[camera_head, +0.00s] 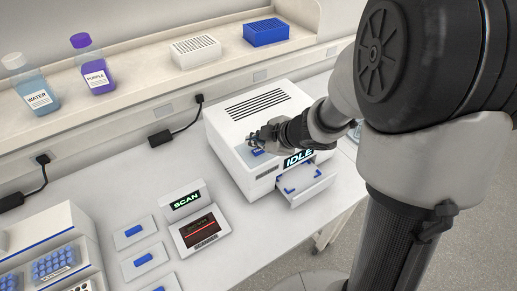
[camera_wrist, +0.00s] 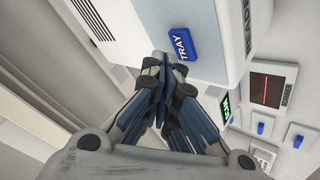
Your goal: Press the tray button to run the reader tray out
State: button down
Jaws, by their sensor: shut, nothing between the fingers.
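The reader (camera_head: 228,125) is a white box with dark top vents and a display (camera_head: 298,159) reading IDLE. Its tray (camera_head: 312,190), white with blue corner marks, stands out from the front below the display. The blue tray button (camera_wrist: 181,45), lettered TRAY, is in the wrist view; in the head view it (camera_head: 258,152) shows partly below my fingers. My gripper (camera_head: 256,137) is shut and empty at the reader's front. In the wrist view the fingertips (camera_wrist: 163,62) are close beside the button's lower edge; I cannot tell whether they touch it.
A scanner (camera_head: 200,232) with a SCAN display and small pads with blue pieces (camera_head: 134,231) lie left of the reader. A rack of blue-capped tubes (camera_head: 52,262) is at lower left. Bottles (camera_head: 92,70) and tip boxes (camera_head: 266,32) stand on the back shelf.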

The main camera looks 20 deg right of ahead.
aim_at(257, 152)
jog(key=shift+r+p, duration=2.6)
jog(key=shift+p, duration=0.2)
jog(key=shift+f, duration=0.1)
jog(key=s+d+r+m+t+h+b, duration=0.1)
jog(key=s+d+r+m+h+b, duration=0.5)
jog(key=d+r+m+h, duration=0.15)
jog(key=s+a+f+m+g+y+b, duration=0.1)
jog(key=s+a+f+m+g+b, duration=0.1)
jog(key=s, duration=0.8)
jog(key=s+a+f+m+g+y+b, duration=0.2)
jog(key=s+a+m, duration=0.2)
jog(key=s, duration=0.7)
jog(key=shift+a+f+m, duration=0.35)
jog(key=shift+a+m, duration=0.05)
jog(key=shift+m, duration=0.35)
